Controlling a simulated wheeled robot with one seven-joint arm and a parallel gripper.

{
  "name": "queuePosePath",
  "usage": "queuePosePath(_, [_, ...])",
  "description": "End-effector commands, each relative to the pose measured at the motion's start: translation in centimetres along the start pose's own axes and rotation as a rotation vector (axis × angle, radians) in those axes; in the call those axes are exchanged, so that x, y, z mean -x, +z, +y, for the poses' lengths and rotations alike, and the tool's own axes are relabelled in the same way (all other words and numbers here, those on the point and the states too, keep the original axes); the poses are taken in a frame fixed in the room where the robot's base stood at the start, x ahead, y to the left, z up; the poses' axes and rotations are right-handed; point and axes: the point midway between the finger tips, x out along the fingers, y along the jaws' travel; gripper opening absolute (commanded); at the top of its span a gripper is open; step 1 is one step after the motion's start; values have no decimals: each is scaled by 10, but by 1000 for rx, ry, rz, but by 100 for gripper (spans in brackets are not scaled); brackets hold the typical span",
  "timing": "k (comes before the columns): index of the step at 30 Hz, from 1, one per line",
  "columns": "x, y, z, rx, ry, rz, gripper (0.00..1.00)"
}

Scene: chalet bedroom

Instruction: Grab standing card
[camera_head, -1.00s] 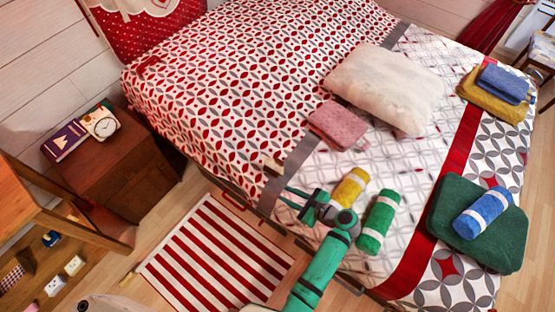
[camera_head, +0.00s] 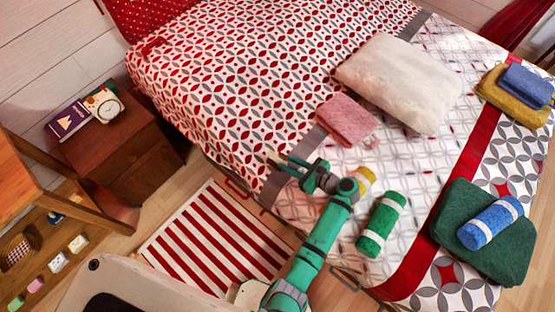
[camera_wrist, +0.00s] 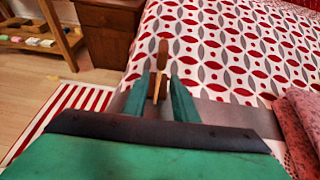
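The standing card (camera_wrist: 162,60) shows nearly edge-on in the wrist view, a thin upright brown and cream strip on the bed. In the head view the small pale card (camera_head: 269,154) stands near the bed's side edge, by my fingertips. My gripper (camera_head: 284,163) is open above the bed edge. In the wrist view my two green fingers (camera_wrist: 161,78) are spread, with the card lined up in the gap. I cannot tell whether the card is between the fingertips or just beyond them. Neither finger visibly touches it.
A yellow towel roll (camera_head: 365,178), partly hidden by my arm, and a green roll (camera_head: 381,224) lie beside the arm. A pink folded towel (camera_head: 346,120) and white pillow (camera_head: 398,82) lie farther back. A nightstand (camera_head: 126,152) stands left of the bed, near a striped rug (camera_head: 205,240).

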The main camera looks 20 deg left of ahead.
Motion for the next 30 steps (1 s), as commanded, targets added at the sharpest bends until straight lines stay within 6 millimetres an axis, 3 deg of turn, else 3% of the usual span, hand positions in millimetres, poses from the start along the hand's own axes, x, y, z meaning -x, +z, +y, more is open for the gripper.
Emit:
queuePosePath(10, [-46, 7, 5, 2, 7, 0, 26])
queuePosePath(20, [-52, 6, 5, 1, 6, 0, 26])
queuePosePath(23, [-52, 6, 5, 2, 6, 0, 2])
queuePosePath(30, [-52, 7, 5, 2, 5, 0, 0])
